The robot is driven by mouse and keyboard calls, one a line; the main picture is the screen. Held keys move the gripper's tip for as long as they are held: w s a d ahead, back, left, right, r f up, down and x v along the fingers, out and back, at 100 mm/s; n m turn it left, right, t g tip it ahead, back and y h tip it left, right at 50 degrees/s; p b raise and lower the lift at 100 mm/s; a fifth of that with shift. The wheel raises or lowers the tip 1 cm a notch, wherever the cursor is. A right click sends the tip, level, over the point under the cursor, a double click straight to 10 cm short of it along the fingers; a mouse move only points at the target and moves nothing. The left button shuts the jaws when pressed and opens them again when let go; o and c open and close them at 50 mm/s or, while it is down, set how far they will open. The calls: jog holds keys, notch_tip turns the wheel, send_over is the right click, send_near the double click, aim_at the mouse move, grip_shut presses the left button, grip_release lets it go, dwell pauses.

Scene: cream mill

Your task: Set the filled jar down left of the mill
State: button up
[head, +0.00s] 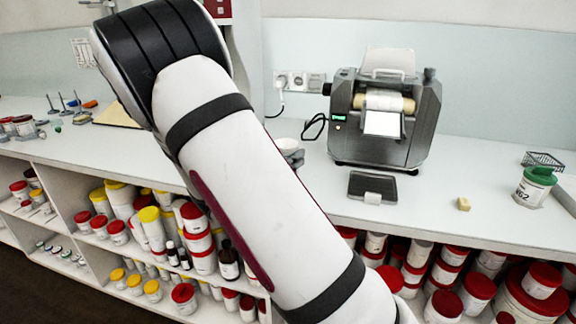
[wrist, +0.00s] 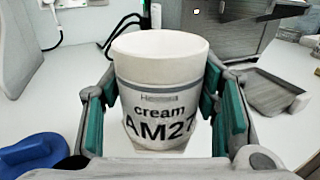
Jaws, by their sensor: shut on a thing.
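The jar (wrist: 158,80) is white, labelled "cream AM27", with an open top. In the wrist view it stands upright between the green pads of my gripper (wrist: 160,100), which is shut on its sides. I cannot tell whether its base touches the counter. The mill (head: 378,115) is a dark grey machine with rollers and a lit green display. Its lower edge shows at the upper right of the wrist view (wrist: 235,25).
A dark tray (head: 372,187) lies before the mill. A blue round object (wrist: 32,153) lies at lower left in the wrist view. A cable crosses behind the jar.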

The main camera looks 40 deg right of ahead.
jog(key=shift+w+d+f, duration=0.15)
jog(key=shift+w+d, duration=0.8)
jog(key=shift+d, duration=0.2)
jog(key=shift+f+b, duration=0.45)
jog(key=shift+f, duration=1.25)
jog(key=shift+f, duration=0.15)
jog(key=o, duration=1.1)
